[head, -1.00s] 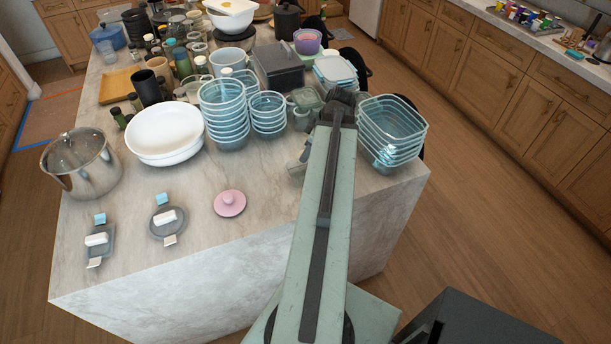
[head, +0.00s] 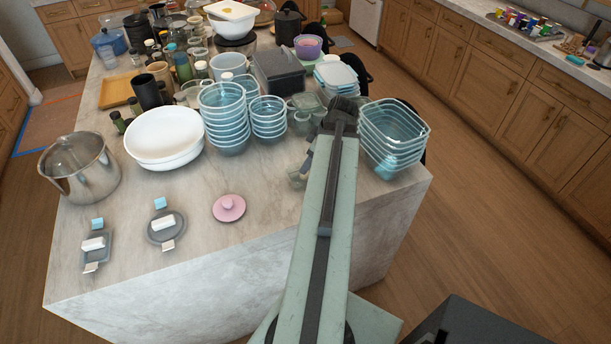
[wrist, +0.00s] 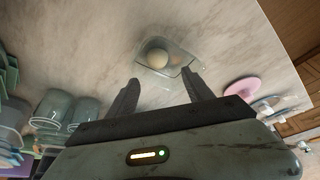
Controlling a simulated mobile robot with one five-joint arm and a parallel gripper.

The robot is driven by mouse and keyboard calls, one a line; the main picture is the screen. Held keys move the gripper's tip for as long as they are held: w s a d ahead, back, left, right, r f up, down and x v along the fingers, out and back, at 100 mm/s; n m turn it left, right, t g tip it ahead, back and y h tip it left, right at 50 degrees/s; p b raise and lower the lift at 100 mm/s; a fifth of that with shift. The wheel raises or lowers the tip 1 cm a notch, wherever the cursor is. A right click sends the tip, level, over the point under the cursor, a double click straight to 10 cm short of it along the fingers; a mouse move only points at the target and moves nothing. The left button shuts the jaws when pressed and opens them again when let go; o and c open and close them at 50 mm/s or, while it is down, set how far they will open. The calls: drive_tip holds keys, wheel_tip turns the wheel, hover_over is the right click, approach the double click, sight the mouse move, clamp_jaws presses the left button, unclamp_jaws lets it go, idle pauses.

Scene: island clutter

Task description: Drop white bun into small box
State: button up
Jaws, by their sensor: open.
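In the wrist view a pale, cream-white round bun (wrist: 157,58) lies inside a small clear box (wrist: 146,46) on the marble counter. A small brownish patch shows beside the bun; I cannot tell what it is. My gripper (wrist: 160,77) is open, with its two dark fingers apart and nothing between them. The fingertips are near the box's edge in the picture, and the bun is beyond them. In the head view the small clear box (head: 296,181) is mostly hidden by my arm, and the bun is not distinguishable there.
Stacked clear blue-tinted boxes (head: 393,140) stand to the right of my arm, and stacked round tubs (head: 226,121) to the left. A pink lid (head: 229,208), white bowls (head: 163,139) and a steel pot (head: 79,168) share the island. The front left has free marble between small dishes.

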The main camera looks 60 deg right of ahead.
drive_tip(key=p+v, duration=0.5)
drive_tip(key=v, duration=0.2)
idle(0.3)
drive_tip(key=shift+f, duration=0.1)
